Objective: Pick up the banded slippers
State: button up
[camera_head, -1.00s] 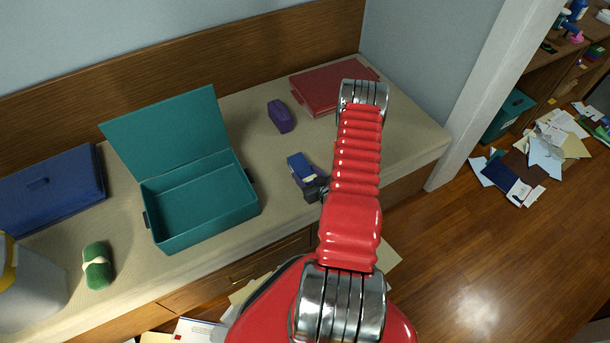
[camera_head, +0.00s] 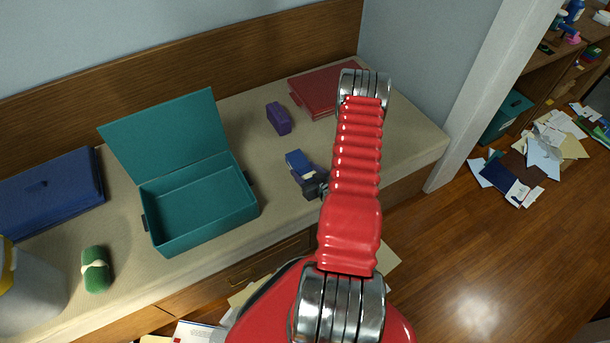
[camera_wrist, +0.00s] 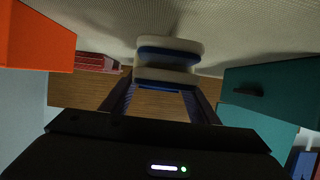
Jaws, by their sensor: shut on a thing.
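The banded slippers are a small bundle with off-white outer sides and a blue band, seen between the finger ends in the wrist view (camera_wrist: 166,59). In the head view they show as a small blue and pale shape (camera_head: 298,160) on or just above the bench, right of the open teal box. My gripper (camera_head: 308,180) is shut on them; it also shows in the wrist view (camera_wrist: 163,84). My red arm hides part of the gripper in the head view. I cannot tell whether the slippers still touch the bench.
The open teal box (camera_head: 243,209) stands left of my gripper. A purple case (camera_head: 279,118) and a red case (camera_head: 325,88) lie behind. A blue case (camera_head: 60,190) and a green bundle (camera_head: 95,280) are farther left. Papers (camera_head: 540,155) litter the floor at right.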

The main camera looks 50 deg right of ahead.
aim_at(305, 170)
jog(key=shift+r, duration=3.35)
